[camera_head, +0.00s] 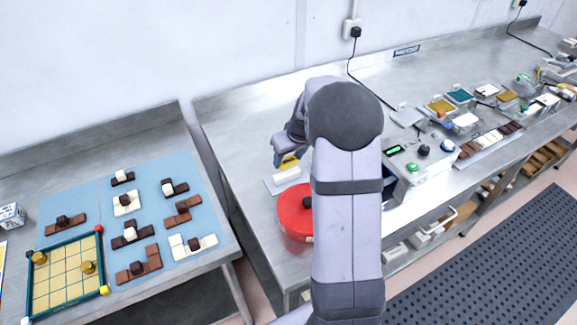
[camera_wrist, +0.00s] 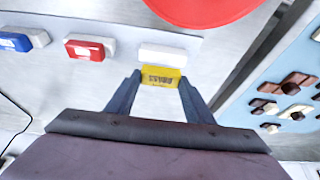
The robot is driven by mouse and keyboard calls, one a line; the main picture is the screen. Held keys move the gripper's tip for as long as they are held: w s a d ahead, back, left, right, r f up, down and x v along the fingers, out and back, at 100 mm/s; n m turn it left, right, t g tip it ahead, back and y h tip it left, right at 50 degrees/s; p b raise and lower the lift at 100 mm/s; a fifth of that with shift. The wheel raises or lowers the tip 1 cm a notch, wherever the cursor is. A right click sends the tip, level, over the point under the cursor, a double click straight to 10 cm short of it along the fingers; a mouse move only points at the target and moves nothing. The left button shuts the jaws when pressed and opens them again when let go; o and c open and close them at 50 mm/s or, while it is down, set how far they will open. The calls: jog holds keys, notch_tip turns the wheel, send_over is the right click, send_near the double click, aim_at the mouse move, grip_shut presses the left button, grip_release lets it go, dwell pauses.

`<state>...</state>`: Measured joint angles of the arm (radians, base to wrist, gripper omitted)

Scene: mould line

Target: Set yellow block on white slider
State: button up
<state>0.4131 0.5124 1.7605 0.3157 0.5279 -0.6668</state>
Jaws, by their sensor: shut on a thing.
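The yellow block (camera_wrist: 160,77) has dark lettering on its face. My gripper (camera_wrist: 161,80) is shut on it, with one dark finger on each side. The white slider (camera_wrist: 162,54) is a plain white bar just beyond the block in the wrist view. Whether the block touches it or hangs above it, I cannot tell. In the head view the yellow block (camera_head: 289,160) shows at my gripper (camera_head: 288,157), just behind the white slider (camera_head: 286,175). My arm hides part of that area.
A red slider (camera_wrist: 86,50) and a blue slider (camera_wrist: 16,42) sit on the same pale strip. A round red container (camera_head: 293,212) stands close by. Blue mats (camera_head: 88,193) with brown and white pieces lie on the left table, across a gap. A control box (camera_head: 408,172) is on the right.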

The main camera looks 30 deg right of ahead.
aim_at(290, 161)
notch_tip(290, 161, up, 6)
jog(key=shift+r+b, duration=0.1)
jog(key=shift+b, duration=0.6)
jog(key=shift+s+d+r, duration=0.1)
jog(key=shift+d, duration=0.15)
jog(key=s+d+f+p, duration=0.3)
jog(key=s+d+p, duration=0.1)
jog(key=s+d, duration=1.1)
jog(key=shift+s+d, duration=0.15)
jog(key=shift+s, duration=0.2)
jog(key=shift+f, duration=0.1)
